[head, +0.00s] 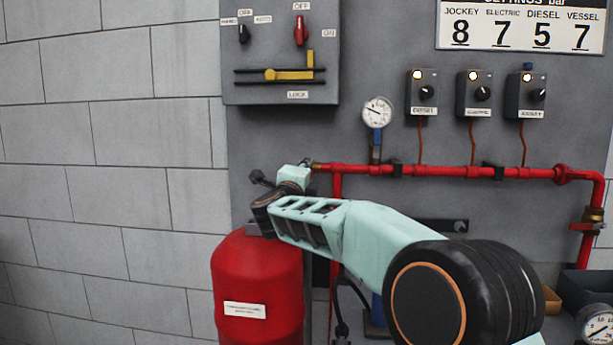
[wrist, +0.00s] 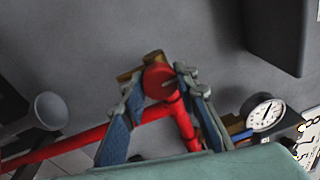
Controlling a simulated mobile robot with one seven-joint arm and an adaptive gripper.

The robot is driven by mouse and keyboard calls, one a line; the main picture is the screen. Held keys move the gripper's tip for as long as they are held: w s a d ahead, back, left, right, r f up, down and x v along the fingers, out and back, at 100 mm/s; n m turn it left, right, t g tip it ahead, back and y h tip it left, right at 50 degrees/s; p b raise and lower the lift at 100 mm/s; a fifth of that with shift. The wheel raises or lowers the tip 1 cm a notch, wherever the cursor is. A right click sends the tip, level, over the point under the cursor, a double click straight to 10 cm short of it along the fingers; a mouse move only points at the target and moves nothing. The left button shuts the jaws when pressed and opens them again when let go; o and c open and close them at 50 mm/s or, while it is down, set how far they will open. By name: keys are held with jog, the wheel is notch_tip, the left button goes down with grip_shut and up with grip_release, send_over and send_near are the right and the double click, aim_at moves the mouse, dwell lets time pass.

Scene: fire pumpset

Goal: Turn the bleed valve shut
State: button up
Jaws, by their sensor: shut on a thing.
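The bleed valve shows in the wrist view as a round red knob (wrist: 158,82) with brass parts beside it, at the red piping. My gripper (wrist: 159,78) has its two blue-padded fingers on either side of the knob and is shut on it. In the head view my gripper (head: 306,166) is at the left end of the horizontal red pipe (head: 345,169). My own mint-coloured gripper body and wrist hide most of the valve in that view. The knob's turn position is hard to tell.
A pressure gauge (head: 377,112) stands above the pipe, and it also shows in the wrist view (wrist: 263,112). A grey switch box (head: 281,92) hangs above my gripper. A red tank (head: 257,285) stands below. Three small control boxes are on the panel at right.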

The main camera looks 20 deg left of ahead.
jog(key=shift+m, duration=0.3)
jog(key=o, duration=1.2)
jog(key=s, duration=0.4)
jog(key=s+d, duration=0.1)
jog(key=s, duration=0.7)
jog(key=shift+d+f, duration=0.35)
jog(key=shift+d, duration=0.05)
jog(key=shift+w, duration=0.1)
